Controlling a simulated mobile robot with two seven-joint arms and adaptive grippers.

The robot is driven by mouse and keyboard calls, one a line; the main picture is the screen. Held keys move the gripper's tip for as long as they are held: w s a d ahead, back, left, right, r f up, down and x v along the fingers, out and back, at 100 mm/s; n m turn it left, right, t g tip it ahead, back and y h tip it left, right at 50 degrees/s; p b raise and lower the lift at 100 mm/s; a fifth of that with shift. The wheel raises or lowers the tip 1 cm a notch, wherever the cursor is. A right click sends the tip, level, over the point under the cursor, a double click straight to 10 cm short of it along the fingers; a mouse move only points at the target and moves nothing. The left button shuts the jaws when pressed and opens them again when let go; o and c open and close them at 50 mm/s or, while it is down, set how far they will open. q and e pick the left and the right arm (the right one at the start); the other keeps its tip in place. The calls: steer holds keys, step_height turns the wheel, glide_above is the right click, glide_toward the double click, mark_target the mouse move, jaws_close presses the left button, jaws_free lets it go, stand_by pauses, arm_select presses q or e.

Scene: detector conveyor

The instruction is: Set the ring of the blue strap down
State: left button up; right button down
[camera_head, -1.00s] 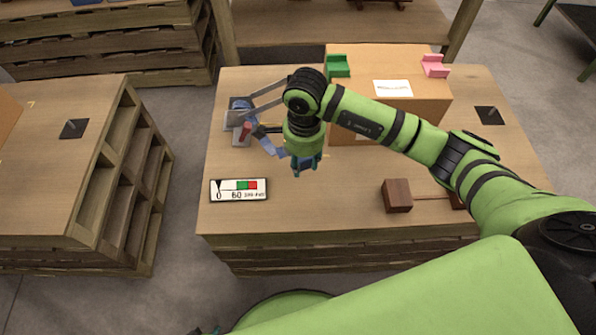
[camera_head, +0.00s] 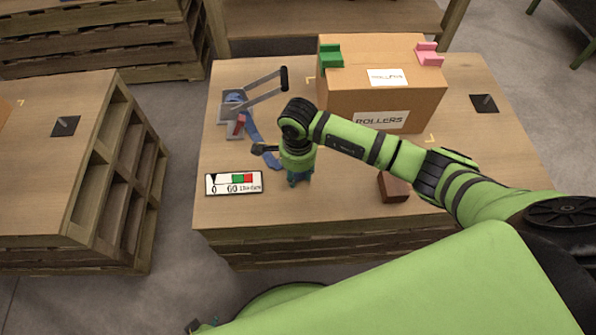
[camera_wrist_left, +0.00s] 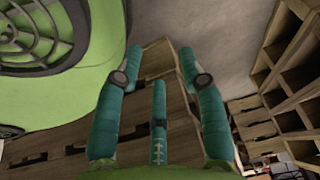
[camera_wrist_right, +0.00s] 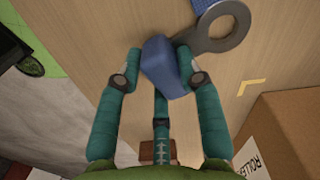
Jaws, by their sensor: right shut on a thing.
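The blue strap (camera_head: 254,131) runs from a grey ratchet frame (camera_head: 224,108) towards my right gripper (camera_head: 299,181). In the right wrist view, my right gripper (camera_wrist_right: 160,62) is shut on a blue block-shaped piece (camera_wrist_right: 168,70) at the strap's ring end. The flat grey metal ring (camera_wrist_right: 207,46) sticks out beyond the fingertips, close over the wooden table; I cannot tell whether it touches. My left gripper (camera_wrist_left: 160,58) is open and empty, away from the table top.
A cardboard box (camera_head: 345,100) with a green bracket (camera_head: 331,57) and a pink bracket (camera_head: 429,54) stands behind my right arm. A gauge card (camera_head: 234,183) lies left of the gripper. A brown block (camera_head: 394,188) is to the right.

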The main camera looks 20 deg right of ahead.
steer(key=shift+f, duration=0.1)
arm_select(q)
steer(key=shift+w, duration=0.2)
arm_select(e)
steer(key=c, duration=0.8)
jaws_free()
arm_select(q)
steer(key=shift+r, duration=0.1)
arm_select(e)
steer(key=shift+r, duration=0.4)
arm_select(q)
steer(key=s+p, duration=0.1)
steer(key=s, duration=0.2)
steer(key=shift+s+a+g, duration=0.15)
steer(key=shift+a+g, duration=0.05)
steer(key=shift+g, duration=0.1)
arm_select(e)
step_height(320, 180, up, 12)
steer(key=shift+f, duration=0.25)
